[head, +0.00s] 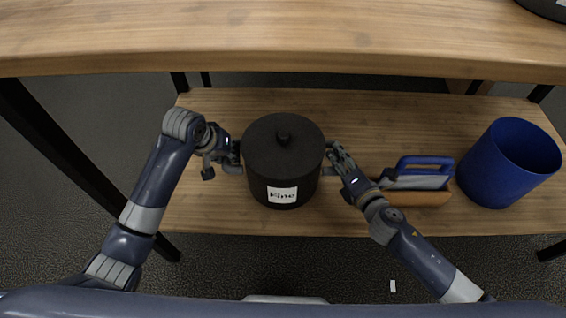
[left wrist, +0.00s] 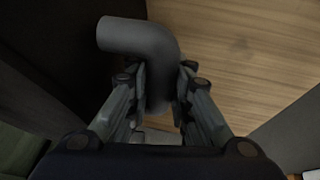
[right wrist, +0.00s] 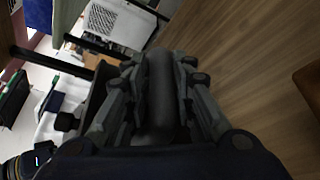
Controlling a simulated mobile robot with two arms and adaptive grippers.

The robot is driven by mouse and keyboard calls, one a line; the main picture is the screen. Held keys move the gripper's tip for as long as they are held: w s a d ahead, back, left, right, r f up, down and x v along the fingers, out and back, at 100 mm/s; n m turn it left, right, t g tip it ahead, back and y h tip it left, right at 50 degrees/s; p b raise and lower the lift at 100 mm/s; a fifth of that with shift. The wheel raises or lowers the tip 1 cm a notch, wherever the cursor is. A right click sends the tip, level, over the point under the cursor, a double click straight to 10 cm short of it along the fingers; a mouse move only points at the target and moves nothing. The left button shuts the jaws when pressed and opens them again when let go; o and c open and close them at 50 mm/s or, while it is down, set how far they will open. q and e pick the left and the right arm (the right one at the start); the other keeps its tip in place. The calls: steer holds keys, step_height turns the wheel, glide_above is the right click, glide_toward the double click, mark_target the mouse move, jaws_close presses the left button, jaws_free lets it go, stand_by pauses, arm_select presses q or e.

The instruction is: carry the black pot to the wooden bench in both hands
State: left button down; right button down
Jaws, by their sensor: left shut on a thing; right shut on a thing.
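The black pot (head: 284,165) has a lid with a round knob and a white label that seems to read "Fine". It is upright over the lower wooden shelf (head: 400,110); I cannot tell whether it touches the wood. My left gripper (head: 232,156) is shut on the pot's left handle, a grey bent tube (left wrist: 150,45) in the left wrist view. My right gripper (head: 333,160) is shut on the right handle, a dark bar (right wrist: 160,95) in the right wrist view. Which surface is the wooden bench is not clear.
A higher wooden top (head: 280,35) spans the far side, above the shelf, with a dark round thing (head: 548,8) at its right corner. Black legs flank the shelf.

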arm_select(q)
steer(key=shift+w+r, duration=0.2)
steer(key=shift+r, duration=0.2)
arm_select(e)
steer(key=shift+r, duration=0.3)
